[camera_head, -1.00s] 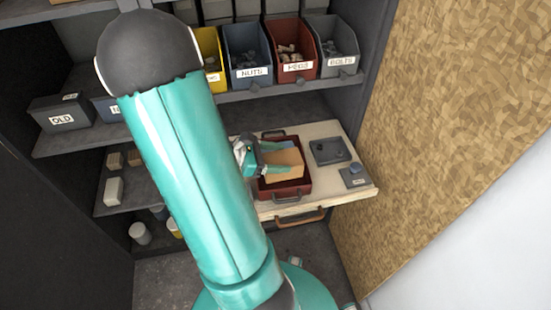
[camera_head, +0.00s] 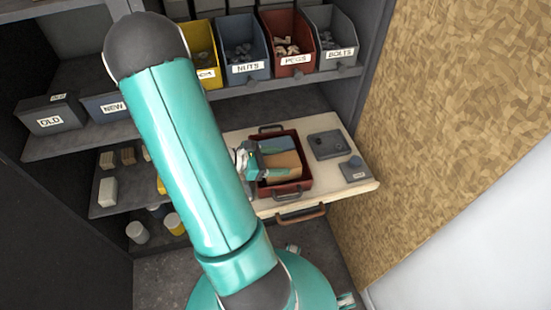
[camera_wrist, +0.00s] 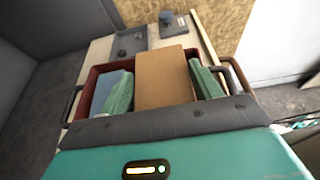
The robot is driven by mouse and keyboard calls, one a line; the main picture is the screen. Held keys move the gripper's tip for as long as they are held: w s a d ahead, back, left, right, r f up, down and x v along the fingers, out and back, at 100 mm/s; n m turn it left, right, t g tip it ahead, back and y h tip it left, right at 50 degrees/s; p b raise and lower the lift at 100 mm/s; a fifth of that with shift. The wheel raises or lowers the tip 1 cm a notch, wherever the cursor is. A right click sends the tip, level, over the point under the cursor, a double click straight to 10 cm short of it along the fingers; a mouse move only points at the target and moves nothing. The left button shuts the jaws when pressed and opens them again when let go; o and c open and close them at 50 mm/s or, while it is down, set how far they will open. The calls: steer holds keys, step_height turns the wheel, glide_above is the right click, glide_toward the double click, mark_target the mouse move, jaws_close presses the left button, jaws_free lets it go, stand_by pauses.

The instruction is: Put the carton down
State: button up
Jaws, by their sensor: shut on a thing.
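The carton (camera_head: 285,163) is a plain tan box. My gripper (camera_head: 274,160) is shut on it, one teal finger on each side. In the wrist view, the carton (camera_wrist: 163,78) stands between the two fingers of my gripper (camera_wrist: 163,90). The carton is inside the outline of a dark red tray (camera_head: 304,184) with dark handles. The tray's rim (camera_wrist: 82,100) also shows in the wrist view. I cannot tell whether the carton's hidden underside touches the tray floor.
A blue item (camera_head: 277,145) lies in the tray beside the carton. The tray stands on a pale pull-out board (camera_head: 340,185) with a grey plate (camera_head: 325,145) and a small grey block (camera_head: 354,168) to the right. Labelled bins (camera_head: 291,50) fill the shelf above.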

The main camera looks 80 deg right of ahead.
steer(key=shift+f, duration=0.55)
steer(key=o, duration=1.1)
steer(key=shift+o, duration=0.2)
steer(key=shift+r, duration=0.5)
steer(key=v, duration=1.2)
steer(key=shift+r, duration=0.15)
